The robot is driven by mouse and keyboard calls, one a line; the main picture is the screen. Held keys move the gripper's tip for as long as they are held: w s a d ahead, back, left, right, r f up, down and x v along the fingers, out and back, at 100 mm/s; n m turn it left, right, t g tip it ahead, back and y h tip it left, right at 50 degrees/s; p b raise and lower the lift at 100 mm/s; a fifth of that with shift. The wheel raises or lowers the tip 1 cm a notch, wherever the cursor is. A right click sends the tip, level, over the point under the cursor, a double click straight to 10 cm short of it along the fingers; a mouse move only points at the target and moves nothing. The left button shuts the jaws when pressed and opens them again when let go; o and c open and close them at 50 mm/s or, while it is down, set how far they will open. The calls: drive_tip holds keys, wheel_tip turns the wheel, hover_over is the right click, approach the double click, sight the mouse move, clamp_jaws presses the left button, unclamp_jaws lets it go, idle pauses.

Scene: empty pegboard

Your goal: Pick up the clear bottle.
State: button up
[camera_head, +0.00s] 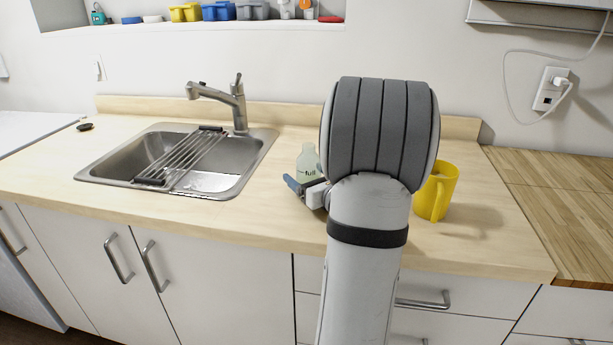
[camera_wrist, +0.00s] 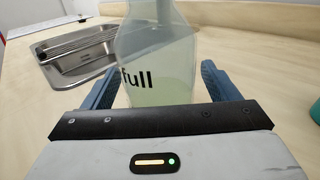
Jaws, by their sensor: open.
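The clear bottle (camera_head: 309,160) stands upright on the wooden counter, just left of my arm in the head view. It holds pale green liquid and bears the word "full". In the wrist view the bottle (camera_wrist: 158,62) is straight ahead, with its top cut off by the frame. My gripper (camera_wrist: 158,82) is open, with one blue finger on each side of the bottle and a small gap visible on both sides. In the head view my gripper (camera_head: 308,187) is low at the bottle's near side, partly hidden by my arm.
A steel sink (camera_head: 240,176) with a drying rack (camera_head: 184,156) and a faucet (camera_head: 238,104) lies to the left. A yellow mug (camera_head: 437,190) stands right of my arm. A teal thing (camera_wrist: 314,112) shows at the wrist view's right edge. The counter between sink and bottle is clear.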

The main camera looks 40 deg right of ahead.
drive_tip(key=shift+c, duration=0.4)
drive_tip(key=c, duration=1)
drive_tip(key=shift+r, duration=0.15)
